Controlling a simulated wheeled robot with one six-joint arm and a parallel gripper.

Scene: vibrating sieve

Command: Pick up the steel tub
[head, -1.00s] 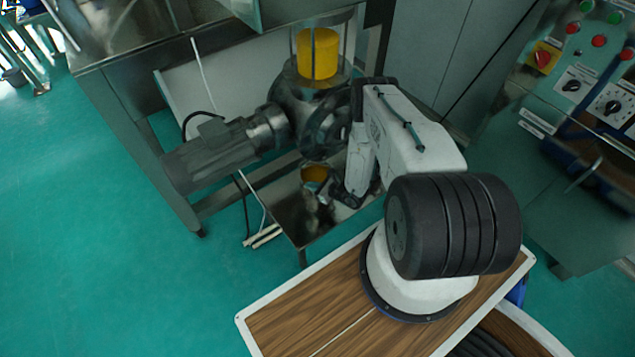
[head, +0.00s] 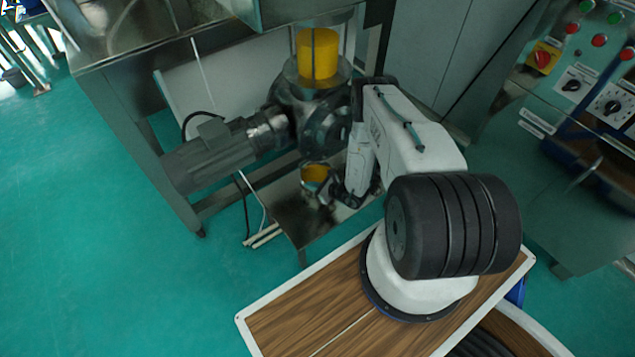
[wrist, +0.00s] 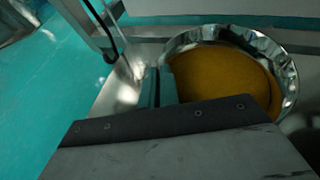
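The steel tub is a round, shiny metal bowl holding yellow-orange material. In the wrist view its bright rim (wrist: 287,72) shows at the upper right, with its lower part hidden behind my gripper. In the head view the tub (head: 315,174) is small, below the machine's round housing and over the metal shelf. My gripper (wrist: 159,86) is at the tub's left rim in the wrist view, its fingers close together with the rim between them. In the head view my gripper (head: 326,190) is at the tub's near side, partly hidden. I cannot tell whether the tub touches the shelf.
The machine's housing (head: 327,125) and grey motor (head: 212,155) are close above and left of the tub. A yellow-filled clear cylinder (head: 318,55) stands above. A metal frame leg (head: 172,180) is at left. The green floor (head: 90,230) is clear there. A control panel (head: 590,70) is at right.

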